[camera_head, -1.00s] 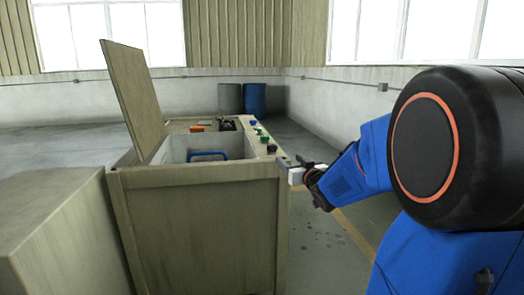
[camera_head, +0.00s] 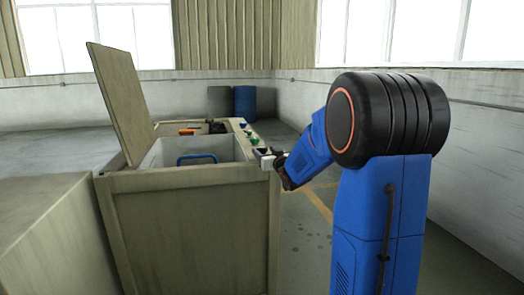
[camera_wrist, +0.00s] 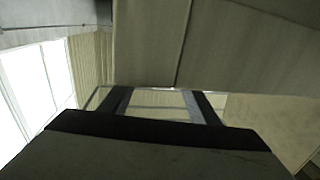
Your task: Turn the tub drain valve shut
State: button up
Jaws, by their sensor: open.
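The beige machine cabinet (camera_head: 190,235) has its lid (camera_head: 117,105) raised and an open pale tub (camera_head: 225,148) inside. A blue curved handle (camera_head: 197,157) shows in the tub; I cannot tell whether it belongs to a valve. No drain valve can be made out for certain. My gripper (camera_head: 266,160) is open at the cabinet's top right edge, by the row of knobs; whether it touches anything is unclear.
Green knobs (camera_head: 249,136) and other small controls line the cabinet's right rim. An orange item (camera_head: 187,132) lies on the cabinet top behind the tub. A beige box (camera_head: 45,235) stands at left. Drums (camera_head: 244,103) stand by the far wall. Floor right of the cabinet is open.

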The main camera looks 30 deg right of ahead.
aim_at(260, 150)
jog(key=shift+w+d, duration=0.15)
jog(key=shift+w, duration=0.7)
jog(key=shift+w+d, duration=0.1)
jog(key=shift+w, duration=0.75)
jog(key=shift+c, duration=0.4)
jog(key=c, duration=1)
jog(key=shift+a+m+h, duration=0.1)
jog(key=shift+m+h, duration=0.4)
jog(key=shift+h, duration=0.3)
jog(key=shift+m+g+h, duration=1)
jog(key=shift+m+h, duration=0.7)
jog(key=shift+h, duration=0.8)
jog(key=shift+m+g+h, duration=2)
jog(key=shift+h, duration=0.4)
jog(key=shift+m+g+h, duration=0.4)
jog(key=shift+g, duration=0.1)
